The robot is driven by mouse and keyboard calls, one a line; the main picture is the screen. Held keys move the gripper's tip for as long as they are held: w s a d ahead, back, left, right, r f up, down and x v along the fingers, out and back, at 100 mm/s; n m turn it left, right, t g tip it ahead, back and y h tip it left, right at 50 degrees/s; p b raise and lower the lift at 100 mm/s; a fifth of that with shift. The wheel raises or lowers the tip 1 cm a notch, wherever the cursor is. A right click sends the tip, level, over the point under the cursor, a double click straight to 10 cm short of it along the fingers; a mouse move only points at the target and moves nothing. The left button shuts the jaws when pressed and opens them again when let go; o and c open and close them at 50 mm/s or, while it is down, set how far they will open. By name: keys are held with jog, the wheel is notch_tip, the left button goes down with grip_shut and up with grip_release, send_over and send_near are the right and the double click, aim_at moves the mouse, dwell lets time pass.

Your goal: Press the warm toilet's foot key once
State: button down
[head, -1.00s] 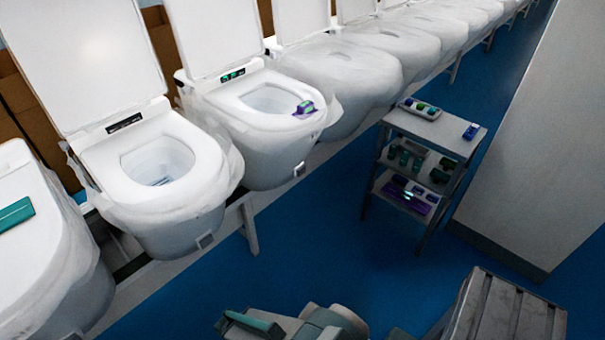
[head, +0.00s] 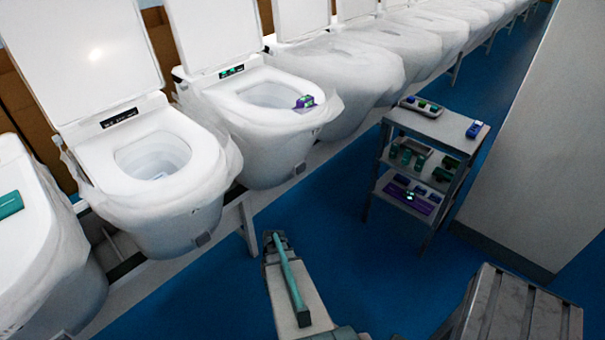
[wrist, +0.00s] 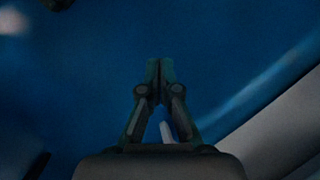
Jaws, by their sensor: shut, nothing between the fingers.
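Two open toilets stand in front of me. The nearer toilet (head: 150,190) has a dark panel with pale marks, and a small grey foot key (head: 203,239) low on its front. The farther toilet (head: 262,135) has a panel with green lights (head: 231,71), and a similar small key (head: 300,167). I cannot tell from the pictures which one is warm. My gripper (head: 272,236) is at the far end of my arm, over the blue floor, right of the nearer key and apart from it. In the wrist view my gripper (wrist: 160,62) is shut and empty, with blue floor beyond.
A purple and green device (head: 304,103) sits on the farther toilet's front rim. A teal item (head: 10,204) lies on the toilet at far left. A shelf cart (head: 436,128) with small devices stands right. A grey ribbed box (head: 520,305) is at lower right. Blue floor between is clear.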

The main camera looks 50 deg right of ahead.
aim_at(301, 169)
jog(key=w+d+r+m+t+b, duration=0.1)
jog(key=w+d+m+t, duration=0.1)
jog(key=d, duration=0.8)
jog(key=w+d+r+m+t+b, duration=0.1)
jog(key=w+d+r+t, duration=0.1)
jog(key=d, duration=0.7)
jog(key=d+r+t, duration=0.2)
jog(key=d+r, duration=0.2)
jog(key=d, duration=0.4)
jog(key=w+d+r+t+b, duration=0.1)
jog(key=d+r, duration=0.3)
jog(key=d, duration=0.5)
jog(key=d+r+t, duration=0.3)
jog(key=d+r, duration=0.2)
jog(key=d, duration=0.3)
jog(key=shift+w+d+m+h+b, duration=0.2)
jog(key=shift+d+m+h+b, duration=0.05)
jog(key=shift+m+h+b, duration=0.15)
jog(key=shift+w, duration=0.1)
jog(key=w+d, duration=0.1)
jog(key=w, duration=0.7)
jog(key=shift+w+p, duration=0.3)
jog(key=shift+p, duration=0.05)
jog(key=shift+w, duration=0.2)
jog(key=shift+w+d, duration=0.1)
jog(key=shift+w, duration=0.1)
